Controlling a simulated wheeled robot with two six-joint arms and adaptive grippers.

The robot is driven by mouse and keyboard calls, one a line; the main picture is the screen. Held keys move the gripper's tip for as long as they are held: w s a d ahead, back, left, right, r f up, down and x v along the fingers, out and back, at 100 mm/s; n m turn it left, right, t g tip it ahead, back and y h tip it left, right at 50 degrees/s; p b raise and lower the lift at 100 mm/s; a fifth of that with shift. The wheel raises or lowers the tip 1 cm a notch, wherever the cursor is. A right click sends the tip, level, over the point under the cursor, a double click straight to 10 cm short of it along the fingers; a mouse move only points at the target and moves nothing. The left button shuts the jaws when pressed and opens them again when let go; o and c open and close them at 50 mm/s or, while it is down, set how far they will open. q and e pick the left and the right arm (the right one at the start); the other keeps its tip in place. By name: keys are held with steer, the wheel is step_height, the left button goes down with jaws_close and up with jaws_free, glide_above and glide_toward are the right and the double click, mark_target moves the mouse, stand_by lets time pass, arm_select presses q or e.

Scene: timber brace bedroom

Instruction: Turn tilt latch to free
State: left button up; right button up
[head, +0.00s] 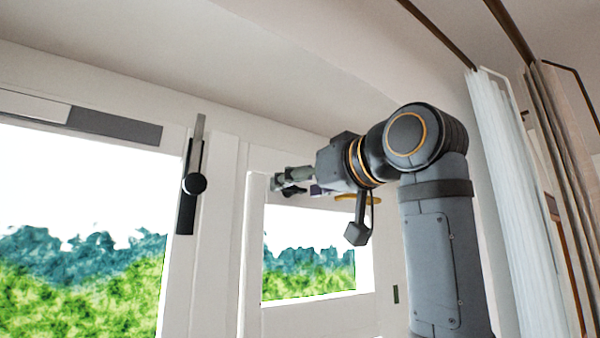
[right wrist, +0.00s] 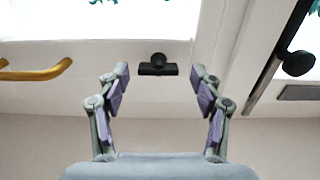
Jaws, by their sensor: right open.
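A small black latch with a round knob (right wrist: 158,66) sits on the white window frame in the right wrist view. It appears between my right gripper's fingertips, beyond them and apart from them. My right gripper (head: 282,184) is open and empty, high by the top of the right window sash; its two spread fingers also show in the right wrist view (right wrist: 160,74). In the head view the small latch is hidden behind the gripper. A tall black latch with a grey lever and round knob (head: 195,184) stands upright on the post left of the gripper. My left gripper is not in view.
A yellow handle (right wrist: 37,72) is at the left in the right wrist view. A grey strip (head: 115,125) lies along the top frame of the left window. Curtains (head: 505,180) hang at the right. The space between the tall latch and my gripper looks clear.

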steer(key=shift+w+d, duration=0.1)
steer(key=shift+w, duration=0.05)
steer(key=c, duration=1.1)
steer(key=shift+c, duration=0.2)
